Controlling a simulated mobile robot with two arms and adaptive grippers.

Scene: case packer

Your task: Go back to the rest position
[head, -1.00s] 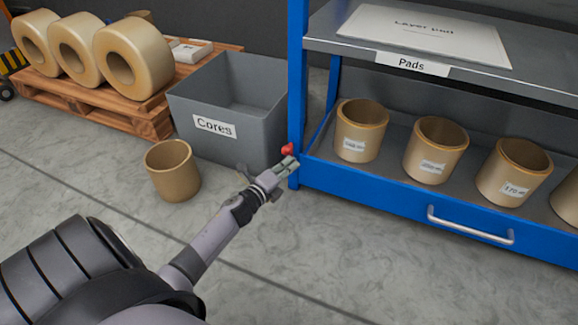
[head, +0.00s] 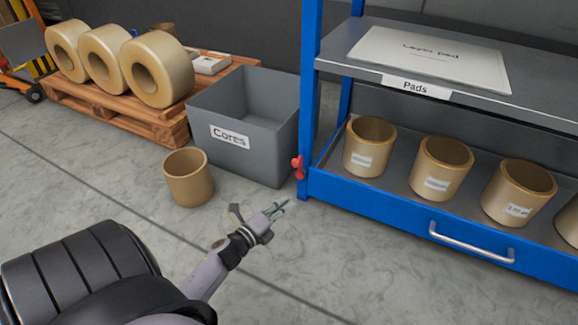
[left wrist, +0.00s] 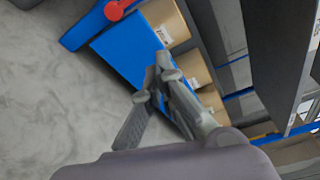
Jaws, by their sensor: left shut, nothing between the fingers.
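My left gripper (head: 281,209) is in the lower middle of the head view, over bare floor in front of the blue rack's left post. It is shut and empty, apart from everything around it. In the left wrist view its fingers (left wrist: 158,72) show in the middle, with the blue drawer front and the brown cores beyond them. A red knob (head: 298,167) sits low on the rack's post, up and to the right of the gripper; it also shows in the left wrist view (left wrist: 115,10). My right gripper is not in view.
The blue rack (head: 400,215) holds several labelled brown cores on its lower tray. A grey Cores bin (head: 250,150) stands left of it, with a loose core (head: 188,178) on the floor. A pallet (head: 110,110) carries film rolls. The front floor is clear.

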